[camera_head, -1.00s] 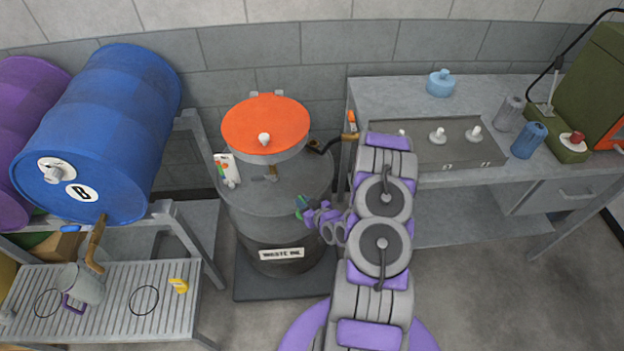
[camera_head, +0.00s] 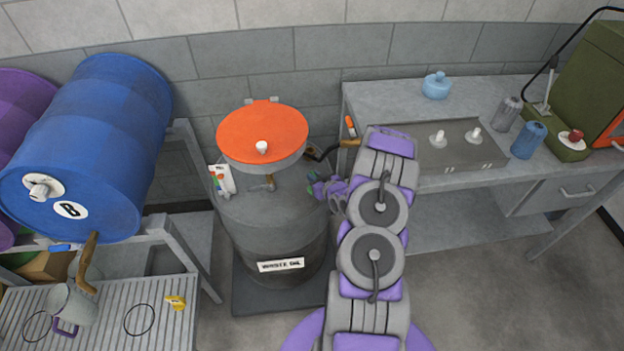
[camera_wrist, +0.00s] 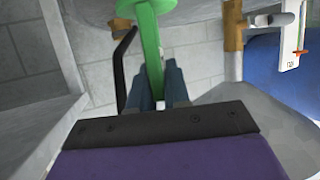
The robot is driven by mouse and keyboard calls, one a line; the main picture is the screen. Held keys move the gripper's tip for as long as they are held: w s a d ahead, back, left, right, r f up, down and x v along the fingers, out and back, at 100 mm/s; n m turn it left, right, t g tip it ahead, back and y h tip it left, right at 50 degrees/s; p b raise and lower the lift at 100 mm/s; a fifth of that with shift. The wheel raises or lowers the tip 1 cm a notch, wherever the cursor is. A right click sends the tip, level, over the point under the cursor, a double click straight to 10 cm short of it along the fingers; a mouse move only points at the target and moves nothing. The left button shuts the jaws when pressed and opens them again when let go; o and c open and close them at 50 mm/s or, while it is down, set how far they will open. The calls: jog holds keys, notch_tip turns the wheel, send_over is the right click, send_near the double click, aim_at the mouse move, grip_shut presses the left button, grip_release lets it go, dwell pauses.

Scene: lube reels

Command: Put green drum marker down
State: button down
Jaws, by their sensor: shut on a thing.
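My gripper (camera_head: 318,188) is at the right side of the waste drum's top in the head view. It is shut on a small green marker, seen as a tiny green patch (camera_head: 310,188) there. Whether the marker touches the drum cannot be told. The grey waste drum (camera_head: 275,228) stands upright with a white label and an orange-lidded vessel (camera_head: 262,132) on top.
A white card with coloured marks (camera_head: 221,180) is at the drum's left edge. A blue drum (camera_head: 95,145) lies on a rack at left, above a slatted bench (camera_head: 105,320). A grey workbench (camera_head: 390,100) stands at right. A dark, brown-gripped handle (camera_head: 335,148) is behind my gripper.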

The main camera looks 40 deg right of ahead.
jog(key=w+f, duration=0.1)
jog(key=w+d+f+b, duration=0.1)
jog(key=w+f+b, duration=0.1)
jog(key=f, duration=0.1)
jog(key=shift+w+d, duration=0.3)
jog(key=shift+w, duration=0.1)
jog(key=c, duration=1.1)
grip_release()
jog(key=shift+r, duration=0.1)
